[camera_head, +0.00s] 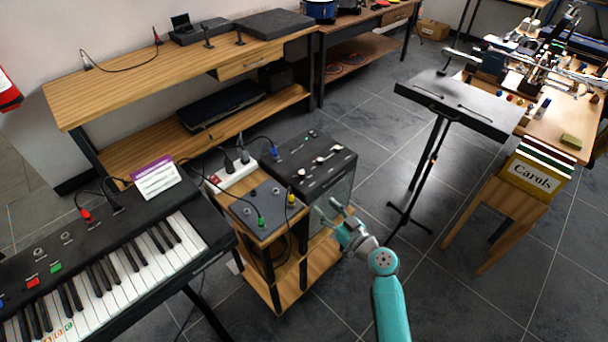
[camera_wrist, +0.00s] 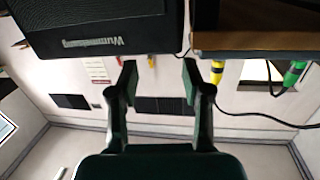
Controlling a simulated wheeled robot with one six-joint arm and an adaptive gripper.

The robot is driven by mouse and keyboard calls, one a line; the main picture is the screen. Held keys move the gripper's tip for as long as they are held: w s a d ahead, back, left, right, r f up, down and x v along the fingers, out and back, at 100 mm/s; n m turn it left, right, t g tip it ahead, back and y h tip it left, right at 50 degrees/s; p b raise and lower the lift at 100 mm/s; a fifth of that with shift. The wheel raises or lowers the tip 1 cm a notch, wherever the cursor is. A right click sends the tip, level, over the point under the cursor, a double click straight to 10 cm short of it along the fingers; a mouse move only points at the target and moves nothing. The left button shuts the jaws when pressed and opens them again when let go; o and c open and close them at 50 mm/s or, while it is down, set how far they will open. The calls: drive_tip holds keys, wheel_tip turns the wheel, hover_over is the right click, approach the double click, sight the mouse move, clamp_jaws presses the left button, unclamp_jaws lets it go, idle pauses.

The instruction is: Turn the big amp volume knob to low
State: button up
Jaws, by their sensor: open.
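The amp (camera_head: 297,151) is a black box on a wooden stand, with several pale knobs and switches on its sloping top. One larger pale knob (camera_head: 321,160) sits mid-panel; I cannot read its label or setting, nor tell surely which is the volume knob. My gripper (camera_head: 330,212) is in front of the amp's near face, below its top and apart from the knobs. In the wrist view, its two dark fingers (camera_wrist: 158,78) are spread with nothing between them. There the amp (camera_wrist: 60,22) appears upside down at upper left, with its knobs out of sight.
A grey pedal box (camera_head: 262,206) with green and yellow plugs stands left of the amp. A power strip (camera_head: 232,175) lies behind it. The keyboard (camera_head: 150,250) is at left. A black music stand (camera_head: 455,102) is at right; open floor lies between.

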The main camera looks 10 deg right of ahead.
sight(304, 175)
drive_tip(key=shift+n+y, duration=0.4)
drive_tip(key=shift+y, duration=0.2)
drive_tip(key=r+x, duration=0.1)
drive_tip(key=x, duration=0.3)
drive_tip(key=d+r+x, duration=0.1)
drive_tip(key=x, duration=0.4)
drive_tip(key=r+x, duration=0.1)
drive_tip(key=x, duration=0.3)
drive_tip(key=shift+w+d, duration=0.1)
drive_tip(key=shift+w, duration=0.4)
clamp_jaws()
